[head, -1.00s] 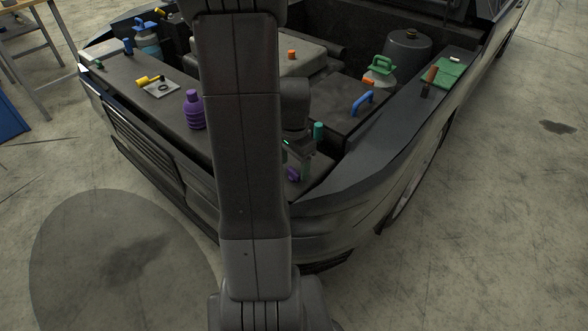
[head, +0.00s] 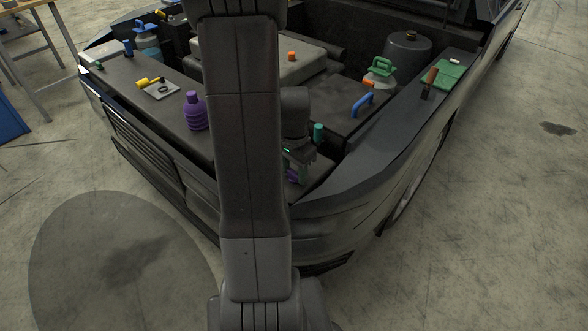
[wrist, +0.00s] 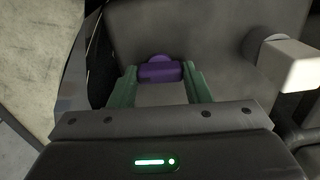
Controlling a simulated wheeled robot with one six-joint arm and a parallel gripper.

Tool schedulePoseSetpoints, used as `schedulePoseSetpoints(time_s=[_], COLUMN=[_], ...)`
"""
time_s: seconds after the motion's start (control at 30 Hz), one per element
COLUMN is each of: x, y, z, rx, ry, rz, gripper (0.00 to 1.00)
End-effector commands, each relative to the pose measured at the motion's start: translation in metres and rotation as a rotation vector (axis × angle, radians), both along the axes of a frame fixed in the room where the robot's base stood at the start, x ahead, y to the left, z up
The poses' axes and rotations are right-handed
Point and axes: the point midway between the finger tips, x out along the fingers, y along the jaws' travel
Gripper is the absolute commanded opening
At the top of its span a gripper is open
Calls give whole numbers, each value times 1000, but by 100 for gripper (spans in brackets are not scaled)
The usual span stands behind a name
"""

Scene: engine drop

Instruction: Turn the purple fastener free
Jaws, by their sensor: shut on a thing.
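The purple fastener (wrist: 160,72) sits low in the engine bay near the truck's front corner. In the wrist view it lies between the two green fingers of my gripper (wrist: 160,84), which are shut on its sides. A rounded purple part shows just behind the gripped bar. In the head view only a small purple bit of the fastener (head: 293,176) shows beside my gripper (head: 302,172), partly hidden by my arm.
A teal cylinder (head: 318,132) stands close behind my gripper. A blue handle (head: 362,103) is on the dark box to the right. In the wrist view a pale block (wrist: 287,64) is close on the right.

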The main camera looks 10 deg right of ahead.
Motion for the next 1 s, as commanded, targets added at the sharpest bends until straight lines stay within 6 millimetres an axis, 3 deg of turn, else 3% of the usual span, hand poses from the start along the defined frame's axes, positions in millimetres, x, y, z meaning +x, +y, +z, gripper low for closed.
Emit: schedulePoseSetpoints(time_s=[0.43, 0.47, 0.57, 0.87, 1.0], x=[0, 0, 0, 0, 1], y=[0, 0, 0, 0, 0], z=[0, 0, 0, 2, 15], rx=[-1, -1, -1, 0, -1], ry=[-1, -1, -1, -1, -4], rz=[78, 78, 78, 77, 77], gripper=[21, 48, 65, 65, 65])
